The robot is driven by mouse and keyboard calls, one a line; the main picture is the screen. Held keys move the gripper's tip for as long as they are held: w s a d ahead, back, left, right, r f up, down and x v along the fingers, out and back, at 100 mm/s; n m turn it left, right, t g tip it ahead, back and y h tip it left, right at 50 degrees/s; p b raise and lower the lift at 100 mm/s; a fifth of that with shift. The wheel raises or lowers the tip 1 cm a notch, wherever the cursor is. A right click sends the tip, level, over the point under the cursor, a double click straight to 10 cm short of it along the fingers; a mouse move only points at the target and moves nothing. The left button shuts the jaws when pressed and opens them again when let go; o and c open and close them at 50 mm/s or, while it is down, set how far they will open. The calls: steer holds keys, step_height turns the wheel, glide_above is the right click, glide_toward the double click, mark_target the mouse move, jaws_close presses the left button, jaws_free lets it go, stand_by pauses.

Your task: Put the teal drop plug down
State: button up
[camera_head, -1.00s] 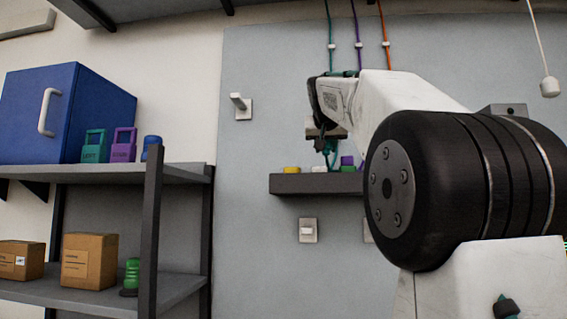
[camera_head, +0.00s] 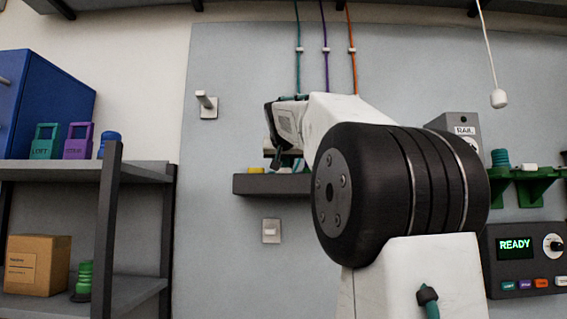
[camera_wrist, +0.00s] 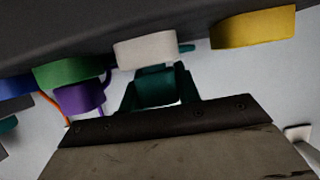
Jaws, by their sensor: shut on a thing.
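My gripper (camera_head: 285,161) is at the small dark wall ledge (camera_head: 245,185), in front of the grey panel. In the wrist view it is shut on the teal drop plug (camera_wrist: 157,90), which sits between the fingers. The plug is close to a white block (camera_wrist: 146,50) on the ledge; I cannot tell whether they touch. In the head view the plug is mostly hidden by my arm and gripper. A teal cable (camera_head: 298,60) runs down the wall above my gripper, beside a purple cable (camera_head: 325,60) and an orange cable (camera_head: 352,70).
The ledge also bears yellow (camera_wrist: 253,27), green (camera_wrist: 68,72) and purple (camera_wrist: 80,98) pieces close by. A wall hook (camera_head: 207,105) is left of my arm. A shelf (camera_head: 60,172) with teal and purple tags stands left. A READY console (camera_head: 515,245) is at right.

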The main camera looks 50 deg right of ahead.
steer(key=shift+f, duration=0.15)
steer(key=o, duration=1)
steer(key=shift+r, duration=0.2)
steer(key=v, duration=1.2)
steer(key=shift+r, duration=0.1)
